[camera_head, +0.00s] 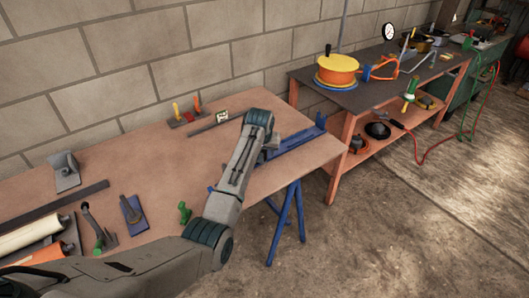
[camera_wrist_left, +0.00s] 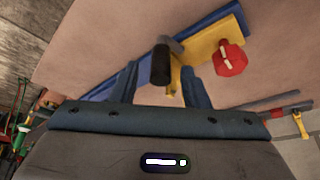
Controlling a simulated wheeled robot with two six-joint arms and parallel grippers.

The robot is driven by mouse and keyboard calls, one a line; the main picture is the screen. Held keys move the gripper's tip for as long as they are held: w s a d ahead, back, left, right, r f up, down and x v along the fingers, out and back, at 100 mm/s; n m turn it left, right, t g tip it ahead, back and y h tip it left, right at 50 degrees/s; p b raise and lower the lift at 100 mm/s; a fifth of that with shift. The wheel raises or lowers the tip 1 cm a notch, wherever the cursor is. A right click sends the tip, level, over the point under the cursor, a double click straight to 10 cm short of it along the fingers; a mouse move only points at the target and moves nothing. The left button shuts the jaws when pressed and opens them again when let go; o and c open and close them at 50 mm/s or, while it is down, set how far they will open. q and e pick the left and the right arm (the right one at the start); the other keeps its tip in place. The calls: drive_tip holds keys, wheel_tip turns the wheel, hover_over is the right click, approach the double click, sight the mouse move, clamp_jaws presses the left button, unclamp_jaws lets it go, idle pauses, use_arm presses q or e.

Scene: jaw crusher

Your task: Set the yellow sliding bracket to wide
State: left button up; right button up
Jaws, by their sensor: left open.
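The yellow sliding bracket (camera_wrist_left: 212,44) shows in the left wrist view, lying along a blue rail (camera_wrist_left: 232,17). A red knob (camera_wrist_left: 230,58) sits at its right side. A dark cylindrical handle (camera_wrist_left: 161,64) stands at its left. My left gripper (camera_wrist_left: 160,72) is open, and its two blue fingers appear on either side of the dark handle; I cannot tell whether they touch it. In the head view my left gripper (camera_head: 270,146) is over the blue rail (camera_head: 298,137) on the brown workbench. My arm hides the bracket there. My right gripper is not in view.
The workbench (camera_head: 150,160) holds a black bar, small tools, a green piece (camera_head: 184,212) and screwdrivers (camera_head: 176,112). A cinder-block wall runs behind it. A second table (camera_head: 400,70) with an orange-yellow drum (camera_head: 337,69) stands to the right.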

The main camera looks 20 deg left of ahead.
use_arm(q)
drive_tip(key=shift+x, duration=1.3)
drive_tip(key=shift+c, duration=0.2)
clamp_jaws()
drive_tip(key=shift+s+a+r+p, duration=0.1)
drive_tip(key=shift+s+a+p, duration=0.1)
drive_tip(key=shift+p, duration=0.35)
drive_tip(key=s+a+p, duration=0.1)
drive_tip(key=p, duration=0.1)
drive_tip(key=s+a+p, duration=0.1)
drive_tip(key=s+p, duration=0.1)
drive_tip(key=shift+a+r+p, duration=0.15)
drive_tip(key=shift+a+p, duration=0.05)
drive_tip(key=shift+p, duration=0.1)
drive_tip(key=shift+s+a+p, duration=0.2)
drive_tip(key=shift+s+p, duration=0.1)
drive_tip(key=shift+s, duration=0.05)
drive_tip(key=shift+a, duration=0.1)
drive_tip(key=shift+f, duration=0.4)
drive_tip(key=shift+s, duration=0.1)
